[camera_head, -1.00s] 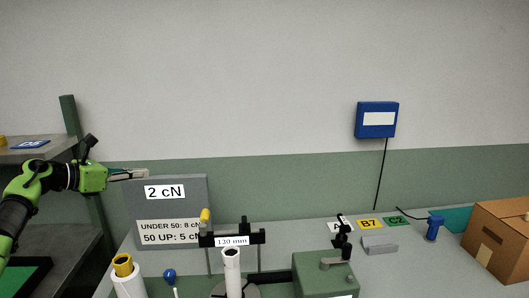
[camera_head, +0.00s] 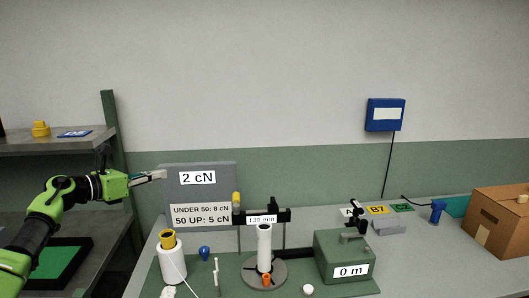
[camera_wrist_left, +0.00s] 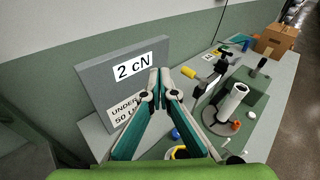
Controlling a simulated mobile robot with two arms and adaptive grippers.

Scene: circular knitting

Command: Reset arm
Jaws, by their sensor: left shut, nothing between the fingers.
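My left gripper (camera_head: 151,176) comes in from the left on a green and black arm. It is level with the upper left edge of a grey sign board (camera_head: 226,174) reading "2 cN", in front of the green wall band. In the left wrist view the fingers (camera_wrist_left: 160,72) meet at their tips with nothing between them, and the sign board (camera_wrist_left: 96,82) stands behind and left of them. My right gripper shows in neither view.
A shelf (camera_head: 60,143) stands at left.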

